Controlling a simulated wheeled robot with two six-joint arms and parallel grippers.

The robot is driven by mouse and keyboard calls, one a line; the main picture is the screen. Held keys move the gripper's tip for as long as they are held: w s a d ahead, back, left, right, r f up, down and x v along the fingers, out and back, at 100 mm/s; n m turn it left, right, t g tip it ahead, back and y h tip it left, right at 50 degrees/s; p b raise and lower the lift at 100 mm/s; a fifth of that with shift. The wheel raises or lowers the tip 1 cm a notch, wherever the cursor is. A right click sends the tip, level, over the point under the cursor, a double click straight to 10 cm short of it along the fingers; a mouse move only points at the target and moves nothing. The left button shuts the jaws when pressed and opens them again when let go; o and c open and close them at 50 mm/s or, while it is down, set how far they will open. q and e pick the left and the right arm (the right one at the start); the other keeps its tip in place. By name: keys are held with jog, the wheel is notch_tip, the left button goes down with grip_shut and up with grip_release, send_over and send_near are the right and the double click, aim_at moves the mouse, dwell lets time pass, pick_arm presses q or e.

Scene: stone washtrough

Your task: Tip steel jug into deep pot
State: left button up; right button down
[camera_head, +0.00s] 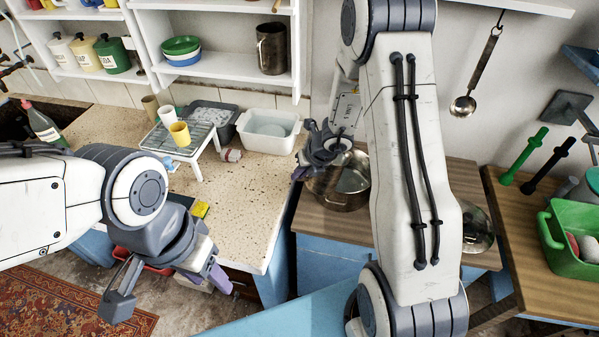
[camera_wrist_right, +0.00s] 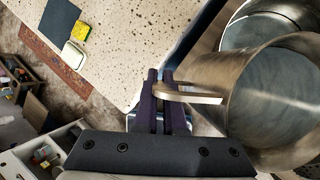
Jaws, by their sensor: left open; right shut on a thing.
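The steel jug (camera_wrist_right: 213,76) is at the right of the right wrist view, its round mouth facing the camera. My right gripper (camera_wrist_right: 165,97) is shut on its handle. In the head view my right gripper (camera_head: 318,150) is at the deep pot's upper left, and I cannot clearly separate the jug from the pot there. The deep steel pot (camera_head: 346,202) stands on the wooden counter, partly hidden by my right arm. The right wrist view shows a second steel vessel (camera_wrist_right: 262,30), apparently the pot, behind the jug. The jug's tilt and contents are unclear. My left gripper (camera_head: 170,283) is open and empty.
A white basin (camera_head: 268,146) and a grey tub stand on the speckled counter (camera_head: 250,185), left of the pot. A small rack (camera_head: 185,142) holds cups. A lid (camera_head: 478,228) lies right of my arm. A green crate (camera_head: 570,262) stands far right. A ladle (camera_head: 463,106) hangs above.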

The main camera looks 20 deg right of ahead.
jog(key=shift+r+p, duration=0.3)
jog(key=shift+p, duration=0.05)
dwell(0.5)
jog(key=shift+d+r+y+p, duration=0.2)
jog(key=shift+r+y+p, duration=0.8)
jog(key=shift+p, duration=0.6)
jog(key=shift+f, duration=0.15)
jog(key=shift+s+d+r+m+y+p, duration=0.1)
jog(key=shift+d+r+m+y+p, duration=0.3)
jog(key=shift+y+p, duration=0.3)
jog(key=shift+d+r+m+y+p, duration=0.15)
jog(key=shift+r+y+p, duration=0.35)
jog(key=shift+p, duration=0.3)
dwell(3.9)
